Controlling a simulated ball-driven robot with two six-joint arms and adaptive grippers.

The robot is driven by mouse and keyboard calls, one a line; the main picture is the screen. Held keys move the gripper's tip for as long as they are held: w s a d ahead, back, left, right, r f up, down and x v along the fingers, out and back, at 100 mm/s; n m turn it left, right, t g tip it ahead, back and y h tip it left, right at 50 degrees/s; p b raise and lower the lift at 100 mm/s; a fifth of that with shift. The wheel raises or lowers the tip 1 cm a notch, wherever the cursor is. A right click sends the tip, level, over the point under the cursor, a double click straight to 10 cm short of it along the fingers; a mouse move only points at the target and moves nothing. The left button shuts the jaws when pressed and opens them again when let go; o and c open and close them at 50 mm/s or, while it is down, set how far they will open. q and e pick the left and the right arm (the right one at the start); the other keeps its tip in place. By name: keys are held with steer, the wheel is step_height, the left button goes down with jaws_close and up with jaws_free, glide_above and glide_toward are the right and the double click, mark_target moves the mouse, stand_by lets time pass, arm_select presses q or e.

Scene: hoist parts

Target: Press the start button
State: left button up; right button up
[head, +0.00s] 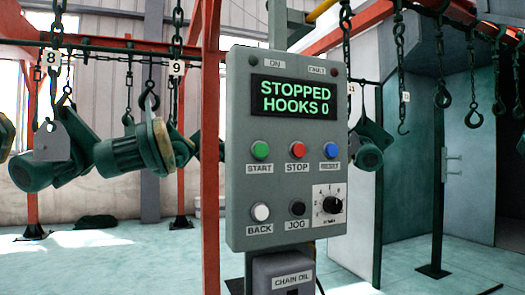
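The green start button (260,150) is at the left of the upper button row on a grey control panel (240,190), above its START label. The panel's display (292,97) reads STOPPED, HOOKS 0 in green letters. The red stop button (298,150) and a blue button (331,150) stand to its right. Below are a white BACK button (260,212), a black JOG button (297,208) and a dial (331,205). The ON lamp (252,60) and FAULT lamp (334,69) look dark. Neither of my grippers is in view.
Green motor-like parts (128,152) hang from numbered chain hooks at the left, some partly behind the panel. Empty hooks (473,110) hang at the right. The space before the panel looks clear.

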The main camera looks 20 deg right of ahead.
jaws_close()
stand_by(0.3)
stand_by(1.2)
